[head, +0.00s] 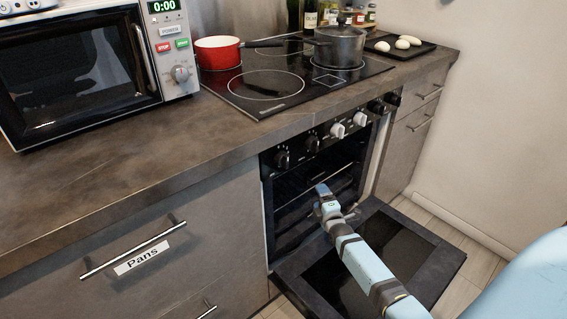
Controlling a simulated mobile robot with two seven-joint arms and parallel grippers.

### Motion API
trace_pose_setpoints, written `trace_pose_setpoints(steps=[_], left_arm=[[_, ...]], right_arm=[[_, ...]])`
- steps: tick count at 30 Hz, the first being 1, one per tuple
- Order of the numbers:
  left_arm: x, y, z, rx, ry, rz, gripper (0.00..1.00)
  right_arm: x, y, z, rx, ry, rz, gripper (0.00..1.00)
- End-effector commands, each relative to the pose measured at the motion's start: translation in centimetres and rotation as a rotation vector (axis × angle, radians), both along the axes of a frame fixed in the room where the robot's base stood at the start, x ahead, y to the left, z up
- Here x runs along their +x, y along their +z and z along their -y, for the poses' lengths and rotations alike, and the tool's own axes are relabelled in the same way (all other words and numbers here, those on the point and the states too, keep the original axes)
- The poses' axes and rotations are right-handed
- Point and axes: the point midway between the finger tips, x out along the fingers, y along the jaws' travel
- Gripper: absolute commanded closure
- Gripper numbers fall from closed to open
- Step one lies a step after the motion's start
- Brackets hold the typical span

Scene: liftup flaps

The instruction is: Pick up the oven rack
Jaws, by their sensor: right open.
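The oven (316,150) stands under the counter with its door (345,285) folded down flat. A thin, light bar inside the dark oven looks like the front edge of the oven rack (299,192). The rest of the rack is hard to make out in the shadow. My right gripper (322,190) is open, in front of the oven opening and over the inner part of the lowered door. Its tip overlaps the rack edge in the picture; I cannot tell whether they touch. My left gripper is not in view.
The counter (120,175) and oven knobs (337,131) lie above the opening. A red pan (217,53) and grey pot (340,47) stand on the cooktop (265,85). A microwave (85,75) is at left. A drawer labelled Pans (195,215) is left of the oven.

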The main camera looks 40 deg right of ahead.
Motion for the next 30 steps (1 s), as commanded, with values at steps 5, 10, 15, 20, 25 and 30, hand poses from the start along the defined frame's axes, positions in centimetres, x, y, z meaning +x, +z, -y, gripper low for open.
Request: trace_pose_setpoints(steps=[5,10,15,20,25,30], left_arm=[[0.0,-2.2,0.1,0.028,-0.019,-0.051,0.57],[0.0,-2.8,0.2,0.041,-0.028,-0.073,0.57],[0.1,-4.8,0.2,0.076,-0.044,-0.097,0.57],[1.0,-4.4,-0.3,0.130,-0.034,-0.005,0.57],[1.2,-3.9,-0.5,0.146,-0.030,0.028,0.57],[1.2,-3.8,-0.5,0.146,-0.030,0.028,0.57]], right_arm=[[3.0,-0.3,1.0,0.000,0.002,0.000,0.19],[4.1,-0.1,1.3,0.001,0.002,0.000,0.19],[6.0,-0.2,2.2,0.001,0.002,0.001,0.19],[8.1,0.0,2.9,0.001,0.002,-0.001,0.19],[8.9,0.3,3.2,0.002,0.002,-0.002,0.19],[8.8,0.4,3.1,0.002,0.002,-0.002,0.19]])
